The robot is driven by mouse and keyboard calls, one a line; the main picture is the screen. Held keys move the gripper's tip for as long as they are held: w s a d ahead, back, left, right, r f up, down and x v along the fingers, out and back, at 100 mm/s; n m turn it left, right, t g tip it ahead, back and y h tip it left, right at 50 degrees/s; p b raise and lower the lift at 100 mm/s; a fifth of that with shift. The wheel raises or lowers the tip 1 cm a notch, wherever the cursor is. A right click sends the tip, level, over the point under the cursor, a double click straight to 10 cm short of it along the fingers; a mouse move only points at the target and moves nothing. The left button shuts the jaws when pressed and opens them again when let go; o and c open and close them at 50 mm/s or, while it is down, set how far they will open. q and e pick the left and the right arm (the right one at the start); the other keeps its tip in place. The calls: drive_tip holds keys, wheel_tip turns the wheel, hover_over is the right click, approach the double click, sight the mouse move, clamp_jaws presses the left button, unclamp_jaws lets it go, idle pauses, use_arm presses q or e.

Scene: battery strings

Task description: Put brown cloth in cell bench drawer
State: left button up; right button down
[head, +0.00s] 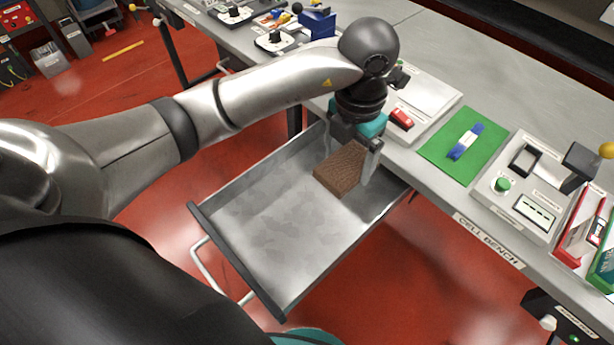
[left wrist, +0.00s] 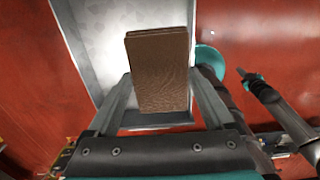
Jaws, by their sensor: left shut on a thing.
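The brown cloth (head: 341,170) is a folded, thick block with a ribbed surface. My left gripper (head: 352,158) is shut on it, with one finger on each side. The cloth also shows between the fingers in the left wrist view (left wrist: 160,75). The cell bench drawer (head: 265,225) is pulled out, and its grey tray looks empty. The cloth is over or inside the drawer's end nearest the bench; I cannot tell whether it touches the floor. My right gripper (left wrist: 252,80) shows small at the right of the left wrist view; its fingers are unclear.
The cell bench (head: 425,185) runs along the right, above the drawer. On it lie a green mat (head: 438,155) with a blue and white item, a grey device panel (head: 520,205) and a red object (head: 401,118). Red floor is open around the drawer.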

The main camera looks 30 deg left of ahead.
use_arm(q)
drive_tip(key=b, duration=0.2)
hover_over(337, 219)
wheel_tip(337, 219, down, 15)
drive_tip(key=shift+f, duration=0.1)
drive_tip(key=shift+f+b, duration=0.7)
drive_tip(key=shift+f, duration=1.65)
drive_tip(key=shift+f, duration=0.2)
drive_tip(key=o, duration=1.1)
drive_tip(key=shift+r, duration=0.1)
drive_tip(key=shift+r, duration=0.1)
